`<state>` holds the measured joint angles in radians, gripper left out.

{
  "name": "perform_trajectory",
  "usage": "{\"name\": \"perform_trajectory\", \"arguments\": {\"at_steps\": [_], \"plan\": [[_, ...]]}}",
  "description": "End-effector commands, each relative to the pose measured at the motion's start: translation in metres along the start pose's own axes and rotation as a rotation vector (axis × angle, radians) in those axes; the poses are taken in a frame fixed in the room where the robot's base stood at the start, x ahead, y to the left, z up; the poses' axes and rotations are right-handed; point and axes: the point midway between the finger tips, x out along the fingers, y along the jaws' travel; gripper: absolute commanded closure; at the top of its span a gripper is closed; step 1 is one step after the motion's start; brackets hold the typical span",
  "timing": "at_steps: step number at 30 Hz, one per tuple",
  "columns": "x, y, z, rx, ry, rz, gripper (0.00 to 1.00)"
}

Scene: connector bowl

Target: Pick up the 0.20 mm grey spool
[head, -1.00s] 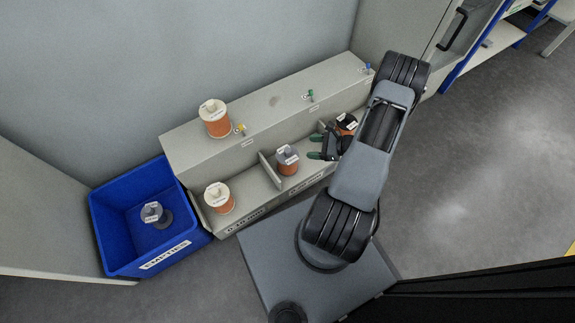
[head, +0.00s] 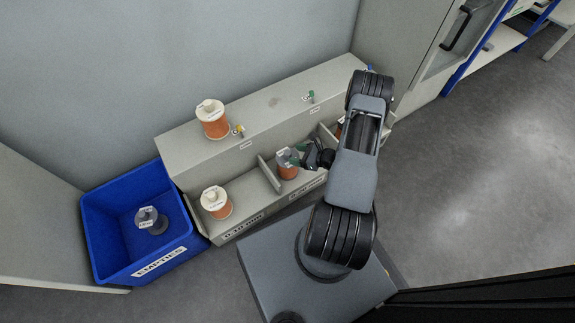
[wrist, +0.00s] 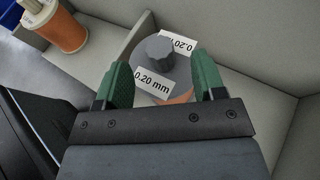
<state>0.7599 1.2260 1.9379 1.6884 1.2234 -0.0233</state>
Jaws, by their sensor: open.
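The grey spool (head: 287,163) with copper-coloured windings stands upright in the middle compartment of the lower shelf. In the wrist view its grey top (wrist: 168,68) and knob show, with labels reading "0.20 mm". My gripper (wrist: 162,82) is open, with its green fingertips apart at either side of the spool's near part in that view. In the head view my gripper (head: 302,156) is just right of the spool and partly overlaps it. I cannot tell whether the fingers touch it. The spool's lower near side is hidden behind the gripper.
Another cream-topped spool (head: 212,119) stands on the upper ledge. A dark-topped spool is mostly hidden behind my arm. The blue EMPTIES bin (head: 186,238) holds a grey empty spool (head: 150,220).

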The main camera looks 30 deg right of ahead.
Motion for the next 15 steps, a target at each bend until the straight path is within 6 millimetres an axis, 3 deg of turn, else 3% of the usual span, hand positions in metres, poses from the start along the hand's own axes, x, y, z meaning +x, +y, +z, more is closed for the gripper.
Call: {"name": "perform_trajectory", "arguments": {"at_steps": [7,15], "plan": [[0.035,0.001,-0.003,-0.004,0.0,0.005,0.37],[0.047,0.0,-0.001,-0.001,0.0,0.001,0.37]]}}
